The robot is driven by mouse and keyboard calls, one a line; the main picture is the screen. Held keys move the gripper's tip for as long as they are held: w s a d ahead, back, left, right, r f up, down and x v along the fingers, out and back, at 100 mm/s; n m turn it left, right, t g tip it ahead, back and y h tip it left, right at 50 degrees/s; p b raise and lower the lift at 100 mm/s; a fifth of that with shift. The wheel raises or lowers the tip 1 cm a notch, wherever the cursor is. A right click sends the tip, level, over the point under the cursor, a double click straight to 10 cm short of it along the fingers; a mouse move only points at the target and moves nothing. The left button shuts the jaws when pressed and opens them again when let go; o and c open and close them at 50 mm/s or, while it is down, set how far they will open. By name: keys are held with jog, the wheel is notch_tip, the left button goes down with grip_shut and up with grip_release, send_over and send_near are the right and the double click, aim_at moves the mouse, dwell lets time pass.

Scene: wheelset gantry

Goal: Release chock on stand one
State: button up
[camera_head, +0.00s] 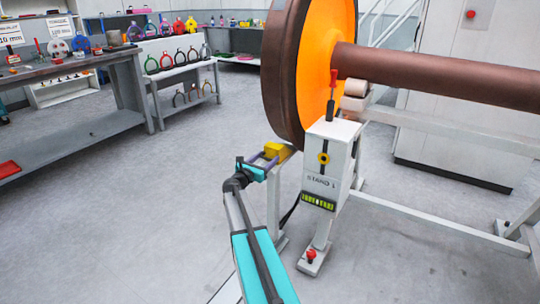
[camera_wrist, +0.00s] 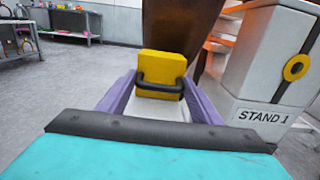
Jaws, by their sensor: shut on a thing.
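The yellow chock (camera_head: 278,151) sits low against the brown rim of the large wheel (camera_head: 283,75), on top of a pale frame post beside stand one (camera_head: 330,155). In the wrist view the chock (camera_wrist: 163,62) shows its black handle facing me. My gripper (camera_head: 266,160) is shut on the chock, with its purple fingers on either side of the handle; they also show in the wrist view (camera_wrist: 160,95). Stand one is a white box labelled STAND 1, with a red-topped lever (camera_head: 332,90) upright on top. The contact of chock and wheel is partly hidden.
A brown axle (camera_head: 440,78) runs right from the orange wheel face. Pale frame rails (camera_head: 430,222) lie low at right, and a red button (camera_head: 311,255) sits on the stand's foot. A workbench (camera_head: 70,70) and shelf rack (camera_head: 180,78) stand back left.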

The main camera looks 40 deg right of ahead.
jog(key=shift+s+a+f, duration=0.15)
jog(key=shift+s+a, duration=0.05)
jog(key=shift+a, duration=0.1)
jog(key=o, duration=1.1)
jog(key=shift+o, duration=0.6)
jog(key=shift+a, duration=0.1)
jog(key=p+v, duration=0.1)
jog(key=v, duration=1.2)
jog(key=shift+a+p, duration=0.3)
jog(key=shift+a, duration=0.05)
